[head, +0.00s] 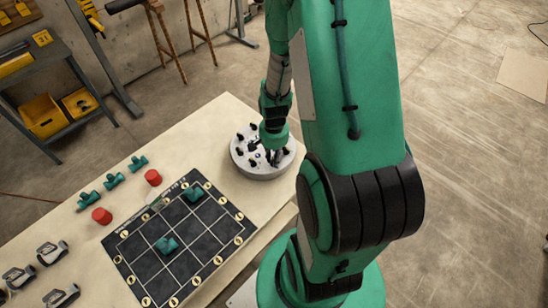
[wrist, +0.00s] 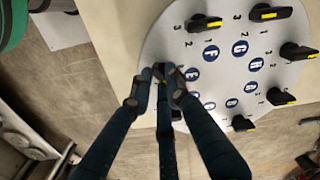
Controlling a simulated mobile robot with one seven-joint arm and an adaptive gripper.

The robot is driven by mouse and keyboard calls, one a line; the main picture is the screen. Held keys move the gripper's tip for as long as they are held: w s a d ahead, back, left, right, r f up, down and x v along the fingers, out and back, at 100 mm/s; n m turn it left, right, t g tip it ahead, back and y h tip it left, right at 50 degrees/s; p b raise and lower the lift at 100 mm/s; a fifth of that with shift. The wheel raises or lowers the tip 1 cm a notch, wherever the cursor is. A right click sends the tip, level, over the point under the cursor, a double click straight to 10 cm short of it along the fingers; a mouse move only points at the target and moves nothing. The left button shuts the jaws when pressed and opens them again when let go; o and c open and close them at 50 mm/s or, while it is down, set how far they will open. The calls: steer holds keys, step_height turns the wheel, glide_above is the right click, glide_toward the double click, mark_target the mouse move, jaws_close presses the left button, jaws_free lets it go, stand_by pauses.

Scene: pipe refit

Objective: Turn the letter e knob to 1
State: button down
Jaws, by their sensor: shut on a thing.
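A round grey dial plate (head: 262,172) with several black knobs lies on the table; it also shows in the wrist view (wrist: 160,40). The knobs have yellow marks, blue letter discs and small numbers around them. The blue disc that looks like letter e (wrist: 192,74) is just right of my fingertips. My gripper (wrist: 160,84) is shut on the black knob (wrist: 159,71) beside that disc. The fingers hide most of this knob, its pointer and its numbers. In the head view my gripper (head: 273,152) points down onto the plate, and the arm partly covers it.
Other knobs (wrist: 201,23) stand close to my fingers. On the table are a black grid board (head: 190,228), red caps (head: 153,177), green pipe fittings (head: 113,180) and grey clamps (head: 52,252). A shelf with yellow bins (head: 43,117) stands at the back left.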

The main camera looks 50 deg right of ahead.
stand_by(0.3)
steer(key=c, duration=1.7)
jaws_free()
steer(key=shift+o, duration=0.2)
step_height(320, 180, up, 12)
